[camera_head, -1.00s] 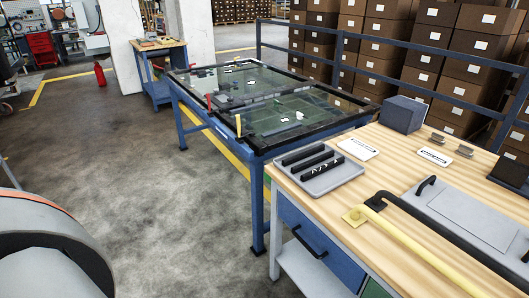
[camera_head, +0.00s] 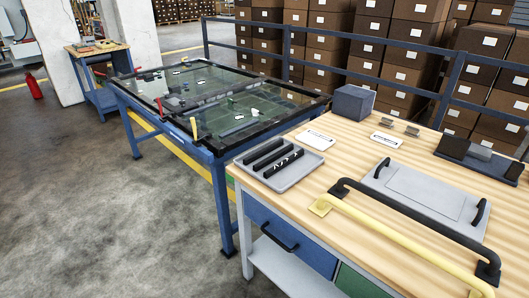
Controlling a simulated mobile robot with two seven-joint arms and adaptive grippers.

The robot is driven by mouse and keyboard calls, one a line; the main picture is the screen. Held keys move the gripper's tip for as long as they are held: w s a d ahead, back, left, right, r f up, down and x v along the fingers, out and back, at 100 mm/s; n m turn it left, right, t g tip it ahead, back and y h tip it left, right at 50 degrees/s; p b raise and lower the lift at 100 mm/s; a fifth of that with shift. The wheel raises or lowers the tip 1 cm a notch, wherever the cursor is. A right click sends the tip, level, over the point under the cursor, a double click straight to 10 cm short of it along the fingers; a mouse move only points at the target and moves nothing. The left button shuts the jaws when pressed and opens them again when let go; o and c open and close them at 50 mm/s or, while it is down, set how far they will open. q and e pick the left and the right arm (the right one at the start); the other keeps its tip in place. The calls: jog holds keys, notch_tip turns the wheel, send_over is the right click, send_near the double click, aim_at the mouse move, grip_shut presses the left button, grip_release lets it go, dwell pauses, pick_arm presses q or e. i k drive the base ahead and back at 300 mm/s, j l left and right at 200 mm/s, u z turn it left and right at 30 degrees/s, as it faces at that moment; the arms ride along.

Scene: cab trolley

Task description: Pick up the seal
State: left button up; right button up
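Several black strips (camera_head: 269,157) lie side by side in a shallow grey tray (camera_head: 309,168) on the left end of the wooden-topped workbench (camera_head: 350,165). The front strip has white markings. I cannot tell for certain which thing is the seal; the strips may be it. Neither of my grippers is in view, and nothing is seen touching the tray.
A yellow handrail (camera_head: 400,244) and a black handrail (camera_head: 420,217) lie along the bench's front. Behind them is a grey panel with black handles (camera_head: 425,190). A dark grey cube (camera_head: 353,103) stands at the back. A blue glass-topped table (camera_head: 216,145) adjoins at left. Floor at front left is clear.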

aim_at(249, 160)
jog(key=j+z, duration=0.1)
jog(key=z, duration=0.3)
jog(key=i+j+z, duration=0.1)
jog(key=z, duration=0.35)
jog(key=j+z, duration=0.2)
jog(key=z, duration=0.2)
jog(key=j+z, duration=0.3)
jog(key=j, duration=0.2)
jog(key=j+z, duration=0.25)
jog(key=j, duration=0.2)
